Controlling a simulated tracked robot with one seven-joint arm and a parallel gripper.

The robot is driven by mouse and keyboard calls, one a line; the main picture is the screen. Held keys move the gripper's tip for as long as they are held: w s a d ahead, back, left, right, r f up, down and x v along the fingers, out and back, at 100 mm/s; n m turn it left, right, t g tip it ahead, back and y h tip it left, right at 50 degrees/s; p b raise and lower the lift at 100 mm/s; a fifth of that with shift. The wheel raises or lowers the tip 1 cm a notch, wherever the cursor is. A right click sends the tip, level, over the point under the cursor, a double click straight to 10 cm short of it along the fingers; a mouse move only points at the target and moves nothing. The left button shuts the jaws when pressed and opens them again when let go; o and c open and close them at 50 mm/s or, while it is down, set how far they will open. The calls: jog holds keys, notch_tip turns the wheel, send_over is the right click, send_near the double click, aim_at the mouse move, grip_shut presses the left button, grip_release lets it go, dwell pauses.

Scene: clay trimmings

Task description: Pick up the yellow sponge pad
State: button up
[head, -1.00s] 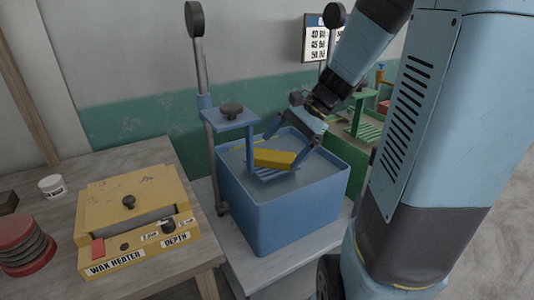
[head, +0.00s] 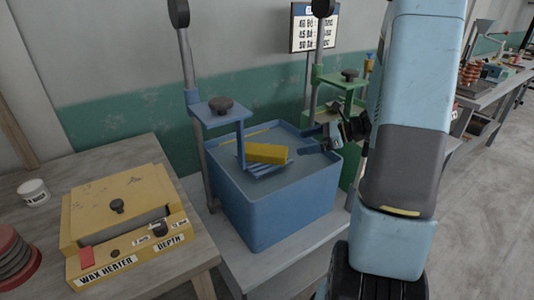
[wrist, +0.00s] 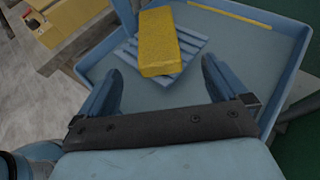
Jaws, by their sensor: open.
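The yellow sponge pad (head: 267,153) is a flat yellow block on a blue slatted rack (head: 262,170) inside the blue basin (head: 285,205). In the wrist view the pad (wrist: 158,42) lies on the slats, just beyond the fingertips and roughly in line with the gap between them. My gripper (head: 306,142) is open and empty, over the right side of the basin, to the right of the pad and apart from it. Its two spread fingers also show in the wrist view (wrist: 163,68).
A blue post with a bracket (head: 222,112) stands at the basin's left and carries the rack. A yellow wax heater (head: 120,215) sits on the table at left. A green stand (head: 342,80) is behind the basin. A thin yellow strip (wrist: 230,14) lies along the basin's far side.

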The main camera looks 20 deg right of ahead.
aim_at(272, 150)
jog(key=x, duration=1.3)
jog(key=shift+s+f, duration=0.1)
jog(key=shift+s, duration=0.05)
jog(key=c, duration=1.1)
jog(key=shift+o, duration=0.2)
